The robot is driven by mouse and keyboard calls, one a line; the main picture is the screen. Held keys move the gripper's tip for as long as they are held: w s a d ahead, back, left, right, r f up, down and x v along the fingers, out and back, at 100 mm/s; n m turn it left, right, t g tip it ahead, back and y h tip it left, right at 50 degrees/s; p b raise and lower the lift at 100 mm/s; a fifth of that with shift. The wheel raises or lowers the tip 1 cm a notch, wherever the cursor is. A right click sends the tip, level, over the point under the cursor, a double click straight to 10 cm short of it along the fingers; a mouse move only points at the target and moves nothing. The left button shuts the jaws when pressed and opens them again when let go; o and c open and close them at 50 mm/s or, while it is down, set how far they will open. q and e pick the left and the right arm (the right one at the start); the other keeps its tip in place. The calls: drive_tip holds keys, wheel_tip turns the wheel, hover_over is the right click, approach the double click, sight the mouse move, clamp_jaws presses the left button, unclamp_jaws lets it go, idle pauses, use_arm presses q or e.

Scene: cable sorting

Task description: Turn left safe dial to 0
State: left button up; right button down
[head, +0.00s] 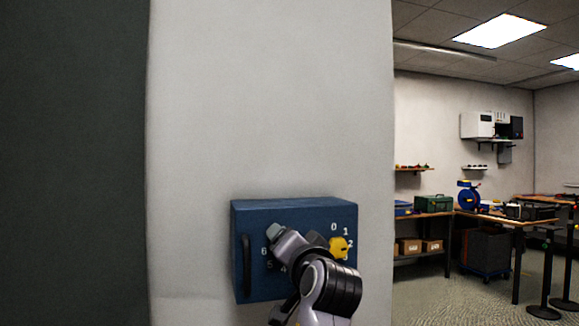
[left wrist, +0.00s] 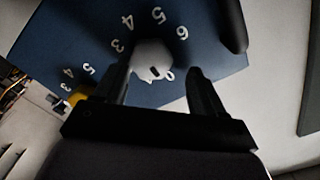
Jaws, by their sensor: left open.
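The blue safe (head: 298,212) is on the pale wall in the head view. Its left dial (left wrist: 152,57) is a pale grey knob with a dark mark on its lower side in the left wrist view. Numerals 3, 4, 5 and 6 ring it, with a partly hidden 0 at its lower right. My left gripper (left wrist: 160,72) is open, with one finger on each side of the dial; I cannot tell whether they touch it. In the head view my arm covers much of the left dial. The yellow right dial (head: 340,246) has numerals 0, 1 and 2 visible.
A black handle (head: 247,268) stands upright on the safe's left side. The wall above the safe is bare. Workbenches (head: 505,218) with tools and boxes stand far off at the right. A dark panel (head: 70,160) fills the left.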

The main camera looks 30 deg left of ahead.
use_arm(q)
wheel_tip(320, 180, up, 18)
drive_tip(key=shift+p, duration=0.35)
idle(0.6)
